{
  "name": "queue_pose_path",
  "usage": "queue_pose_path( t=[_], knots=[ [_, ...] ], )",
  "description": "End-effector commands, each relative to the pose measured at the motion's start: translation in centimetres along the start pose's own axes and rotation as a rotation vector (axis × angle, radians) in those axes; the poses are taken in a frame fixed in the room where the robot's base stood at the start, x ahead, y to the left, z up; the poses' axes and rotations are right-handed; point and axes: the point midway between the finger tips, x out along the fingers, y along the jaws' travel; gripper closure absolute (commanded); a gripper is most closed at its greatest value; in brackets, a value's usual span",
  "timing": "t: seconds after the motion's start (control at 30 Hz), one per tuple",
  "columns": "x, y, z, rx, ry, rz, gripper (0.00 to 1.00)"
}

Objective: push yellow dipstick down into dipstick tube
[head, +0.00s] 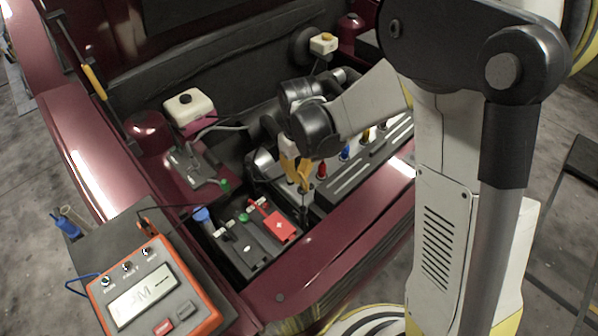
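My gripper (298,183) points down into the open engine bay, at the front left end of the engine. Its yellow-orange fingers reach close to the engine's edge, between the battery and the engine cover. The yellow dipstick cannot be told apart from the yellow fingers here, and the dipstick tube is hidden or too small to make out. Whether the fingers are closed on anything is not clear.
The engine cover (366,165) carries a red, a blue and an orange cap in a row. A battery (253,245) with a red terminal cover (273,226) sits left of my gripper. The maroon front rail (325,250) borders the bay. An orange meter (152,290) stands front left.

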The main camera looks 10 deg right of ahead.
Motion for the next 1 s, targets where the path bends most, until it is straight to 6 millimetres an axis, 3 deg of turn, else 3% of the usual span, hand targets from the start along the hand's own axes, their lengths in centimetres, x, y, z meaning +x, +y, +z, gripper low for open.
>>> queue_pose_path(
  t=[1.0],
  knots=[
    [8.9,0.1,-0.1,0.000,0.000,0.000,1.00]
  ],
)
